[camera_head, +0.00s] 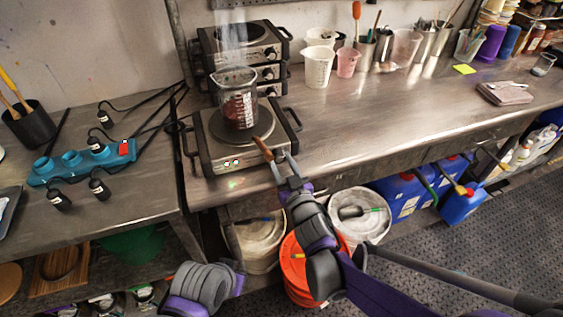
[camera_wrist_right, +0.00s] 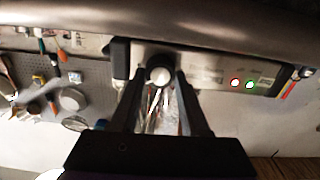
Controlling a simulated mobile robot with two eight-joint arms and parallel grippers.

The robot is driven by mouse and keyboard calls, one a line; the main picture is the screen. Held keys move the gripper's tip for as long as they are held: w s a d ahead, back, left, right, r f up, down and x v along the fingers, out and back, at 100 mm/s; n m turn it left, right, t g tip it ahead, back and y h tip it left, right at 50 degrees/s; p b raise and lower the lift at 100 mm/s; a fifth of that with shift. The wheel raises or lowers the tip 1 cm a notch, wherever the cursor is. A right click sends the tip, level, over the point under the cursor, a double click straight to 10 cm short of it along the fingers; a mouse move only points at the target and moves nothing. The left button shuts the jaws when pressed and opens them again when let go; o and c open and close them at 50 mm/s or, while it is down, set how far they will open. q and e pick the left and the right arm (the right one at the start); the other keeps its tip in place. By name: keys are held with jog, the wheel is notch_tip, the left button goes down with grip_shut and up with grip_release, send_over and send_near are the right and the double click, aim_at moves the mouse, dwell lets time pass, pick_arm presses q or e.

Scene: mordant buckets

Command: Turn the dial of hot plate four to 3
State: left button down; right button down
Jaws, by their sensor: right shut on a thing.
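A hot plate (camera_head: 203,152) with a metal body and dark handles stands at the front edge of the steel counter. A glass beaker of dark red liquid (camera_head: 240,108) stands on it, with steam above. My right gripper (camera_head: 283,158) is at the right part of its front face. In the right wrist view, the right gripper (camera_wrist_right: 164,76) has its fingers on both sides of the round dial (camera_wrist_right: 160,73), shut on it. A red and a green light (camera_wrist_right: 242,84) glow on the panel. The dial's number marks cannot be read. My left gripper is out of view.
Stacked hot plates (camera_head: 245,45) stand behind. A blue-green power strip (camera_head: 75,163) with cables lies on the left table. A brown wooden handle (camera_head: 263,149) shows beside my right gripper. Cups (camera_head: 318,66) stand at the back. The counter to the right is mostly clear. Buckets (camera_head: 300,270) stand below.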

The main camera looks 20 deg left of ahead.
jog(key=shift+n, duration=0.3)
jog(key=n, duration=0.2)
jog(key=shift+n, duration=2.1)
jog(key=shift+c, duration=2)
grip_release()
jog(key=v, duration=1.1)
jog(key=shift+b, duration=0.35)
